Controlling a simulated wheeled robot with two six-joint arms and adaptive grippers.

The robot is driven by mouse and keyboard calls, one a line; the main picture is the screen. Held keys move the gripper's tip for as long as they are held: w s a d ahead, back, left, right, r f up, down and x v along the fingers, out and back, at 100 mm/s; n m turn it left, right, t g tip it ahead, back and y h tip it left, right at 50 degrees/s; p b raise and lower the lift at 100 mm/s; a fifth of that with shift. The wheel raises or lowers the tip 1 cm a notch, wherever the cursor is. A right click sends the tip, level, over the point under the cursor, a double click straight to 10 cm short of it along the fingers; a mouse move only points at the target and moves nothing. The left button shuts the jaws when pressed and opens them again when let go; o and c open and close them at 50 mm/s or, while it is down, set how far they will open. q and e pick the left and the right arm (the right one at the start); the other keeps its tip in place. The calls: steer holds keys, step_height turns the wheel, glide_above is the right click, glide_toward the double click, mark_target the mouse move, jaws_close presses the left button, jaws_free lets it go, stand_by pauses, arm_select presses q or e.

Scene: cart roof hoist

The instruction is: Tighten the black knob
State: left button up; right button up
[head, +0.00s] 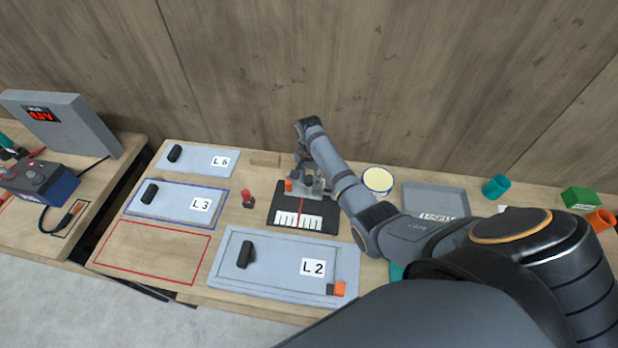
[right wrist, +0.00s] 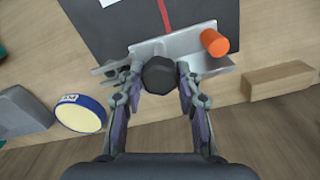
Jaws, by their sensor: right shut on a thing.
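The black knob (right wrist: 160,75) shows in the right wrist view on a grey metal bracket (right wrist: 205,60), which also carries an orange cylinder (right wrist: 215,42). My right gripper (right wrist: 158,88) has one finger on each side of the knob and is shut on it. In the head view, my right gripper (head: 304,164) comes down over the bracket (head: 312,188), and the knob cannot be made out there. The bracket stands on a dark plate (head: 328,230) with a white scale (head: 299,219) and a red line. My left gripper is not in view.
Grey panels L5 (head: 198,152), L3 (head: 170,210) and L2 (head: 282,249) lie left and in front. A red knob (head: 247,197), a wooden block (head: 265,158), a yellow-topped tin (head: 378,180) and a grey tray (head: 430,190) stand nearby. A wooden wall rises behind.

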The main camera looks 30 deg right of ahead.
steer(key=shift+w+d+r+m, duration=0.1)
steer(key=shift+w+r+m, duration=0.25)
steer(key=shift+m, duration=0.25)
steer(key=o, duration=1.1)
steer(key=shift+s+f, duration=0.15)
steer(key=shift+s, duration=0.1)
steer(key=shift+o, duration=0.2)
step_height(320, 180, up, 12)
